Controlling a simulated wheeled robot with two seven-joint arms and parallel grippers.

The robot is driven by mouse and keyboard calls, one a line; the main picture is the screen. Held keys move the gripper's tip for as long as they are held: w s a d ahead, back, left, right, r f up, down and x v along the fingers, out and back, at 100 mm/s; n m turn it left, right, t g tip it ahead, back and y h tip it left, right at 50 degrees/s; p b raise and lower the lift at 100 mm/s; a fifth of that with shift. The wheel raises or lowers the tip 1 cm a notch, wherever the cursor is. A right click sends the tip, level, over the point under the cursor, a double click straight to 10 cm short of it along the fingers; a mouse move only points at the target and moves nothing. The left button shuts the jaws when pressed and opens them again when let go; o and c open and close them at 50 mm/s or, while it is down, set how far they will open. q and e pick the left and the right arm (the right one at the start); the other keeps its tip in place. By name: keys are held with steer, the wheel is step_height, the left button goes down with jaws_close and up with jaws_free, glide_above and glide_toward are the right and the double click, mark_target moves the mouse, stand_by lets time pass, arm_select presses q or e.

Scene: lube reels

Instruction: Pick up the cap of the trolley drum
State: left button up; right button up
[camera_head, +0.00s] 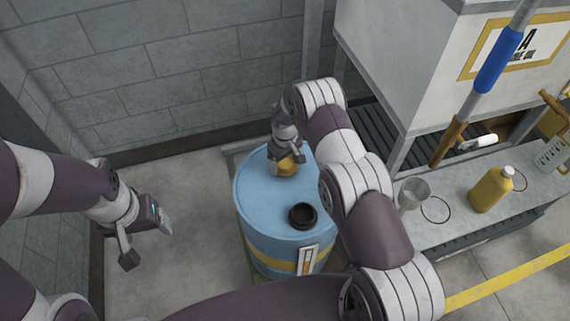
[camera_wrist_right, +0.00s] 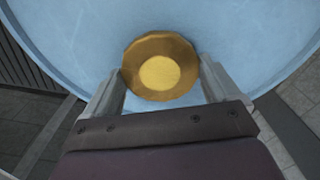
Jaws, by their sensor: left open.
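The trolley drum (camera_head: 262,207) is a blue drum with a yellow band, standing upright in the middle of the head view. Its yellow, many-sided cap (camera_head: 288,167) is at the far part of the drum top. In the right wrist view the cap (camera_wrist_right: 160,68) has a brighter round centre. My right gripper (camera_head: 286,157) reaches down over the drum, its fingers (camera_wrist_right: 162,72) against opposite sides of the cap. I cannot tell whether the cap is clear of the drum top. My left gripper (camera_head: 146,238) is open and empty, left of the drum.
A black ring-shaped fitting (camera_head: 302,216) is on the near part of the drum top. To the right, a grey bench (camera_head: 450,215) holds a yellow bottle (camera_head: 491,190) and a clear cup (camera_head: 413,194). A blue-and-brown handled pole (camera_head: 497,60) hangs above it. A block wall stands behind.

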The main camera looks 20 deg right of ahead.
steer(key=shift+c, duration=0.6)
steer(key=shift+r, duration=0.1)
